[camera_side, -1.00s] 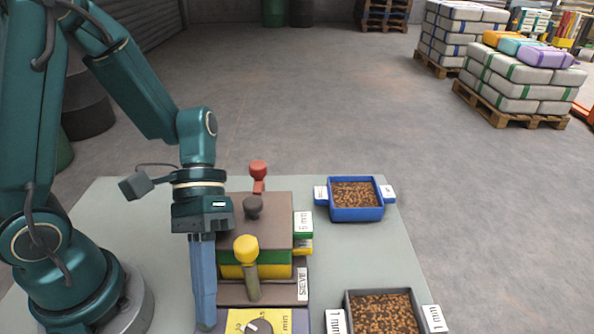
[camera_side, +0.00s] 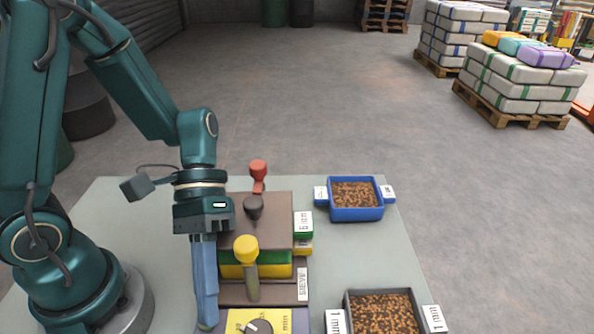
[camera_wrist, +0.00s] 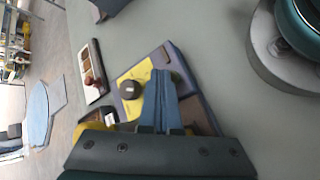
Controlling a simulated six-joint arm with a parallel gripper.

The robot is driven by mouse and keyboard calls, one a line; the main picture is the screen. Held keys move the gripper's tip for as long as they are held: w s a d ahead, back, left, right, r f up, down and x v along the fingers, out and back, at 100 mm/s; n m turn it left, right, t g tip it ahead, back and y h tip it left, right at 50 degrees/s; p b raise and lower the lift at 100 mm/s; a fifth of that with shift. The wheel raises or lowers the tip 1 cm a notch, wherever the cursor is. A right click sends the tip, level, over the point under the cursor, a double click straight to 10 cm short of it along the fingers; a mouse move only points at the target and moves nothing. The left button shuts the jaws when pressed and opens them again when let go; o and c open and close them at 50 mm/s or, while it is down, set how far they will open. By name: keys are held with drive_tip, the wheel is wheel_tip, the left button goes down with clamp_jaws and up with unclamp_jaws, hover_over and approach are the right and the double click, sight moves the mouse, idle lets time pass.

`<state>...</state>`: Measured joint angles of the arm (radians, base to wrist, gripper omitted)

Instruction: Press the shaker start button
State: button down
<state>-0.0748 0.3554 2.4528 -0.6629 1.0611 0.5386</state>
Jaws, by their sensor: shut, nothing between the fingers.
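My gripper (camera_side: 207,326) is shut and empty, its long blue fingers pointing down at the left side of the shaker's control panel. The panel's yellow plate (camera_side: 284,320) carries a black dial (camera_side: 259,328), cut by the bottom edge of the side view. In the wrist view the closed fingers (camera_wrist: 161,75) reach over the panel beside the yellow plate (camera_wrist: 139,70) and black dial (camera_wrist: 130,89). A dark green round part (camera_wrist: 176,77), seemingly the start button, shows at the fingertips, partly hidden by them. I cannot tell whether it is pressed in. The shaker's sieve stack (camera_side: 277,264) stands behind the panel.
A yellow-knobbed lever (camera_side: 246,249) stands close right of my fingers; a red-knobbed one (camera_side: 258,168) is behind the stack. A blue tray (camera_side: 357,214) and a grey tray (camera_side: 420,312) of brown pellets stand at right.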

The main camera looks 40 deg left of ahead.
drive_tip(key=shift+s+a+r, duration=0.25)
drive_tip(key=shift+s+a, duration=0.15)
drive_tip(key=shift+a, duration=0.05)
drive_tip(key=shift+r, duration=0.1)
drive_tip(key=shift+w+r, duration=0.1)
drive_tip(key=shift+r, duration=2.35)
drive_tip(key=w+a+r+t+y, duration=0.1)
drive_tip(key=w+a+t+y, duration=0.1)
drive_tip(key=a+t+y, duration=0.1)
drive_tip(key=w+a+r+m+t+y, duration=0.1)
drive_tip(key=w+a+r+t+y, duration=0.1)
drive_tip(key=a+t+y, duration=0.2)
drive_tip(key=a+t, duration=0.2)
drive_tip(key=t, duration=0.2)
drive_tip(key=shift+w+r, duration=0.25)
drive_tip(key=shift+w, duration=0.15)
